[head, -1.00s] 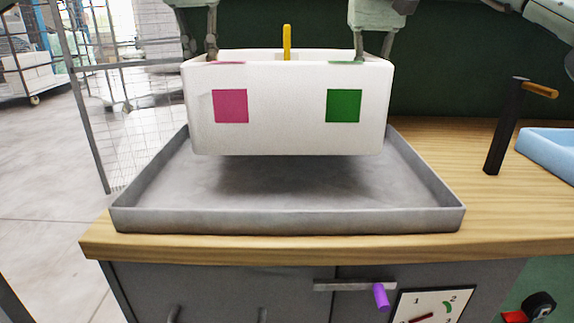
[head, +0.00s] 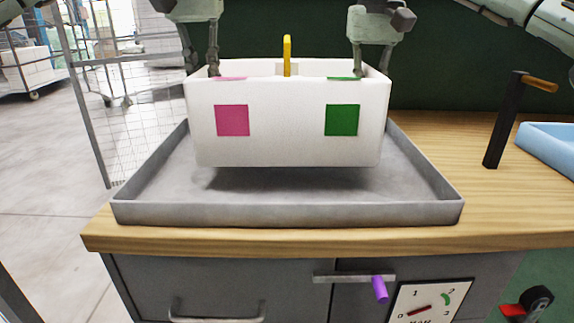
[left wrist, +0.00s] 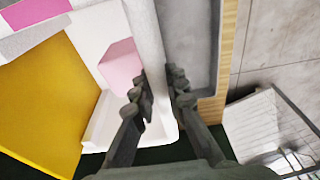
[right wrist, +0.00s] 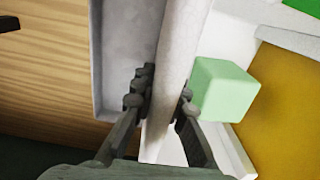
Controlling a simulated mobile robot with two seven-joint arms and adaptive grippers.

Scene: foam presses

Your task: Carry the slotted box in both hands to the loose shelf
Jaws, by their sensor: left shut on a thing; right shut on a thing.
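The slotted box (head: 287,142) is white, with a pink square and a green square on its front and a yellow upright piece (head: 287,56) inside. It hangs roughly level above the grey tray. My left gripper (head: 204,72) is shut on its left end wall; the left wrist view shows the fingers (left wrist: 158,98) either side of that wall, beside a pink block (left wrist: 121,66). My right gripper (head: 371,68) is shut on the right end wall, with its fingers (right wrist: 163,95) beside a light green block (right wrist: 224,89). I cannot identify a loose shelf.
The grey tray (head: 290,214) with low walls sits on the wooden worktop (head: 430,130). A dark post with an orange handle (head: 502,120) and a blue tray (head: 550,150) are at right. A wire cage (head: 125,100) stands left. Cabinet doors with a purple knob (head: 379,289) are below.

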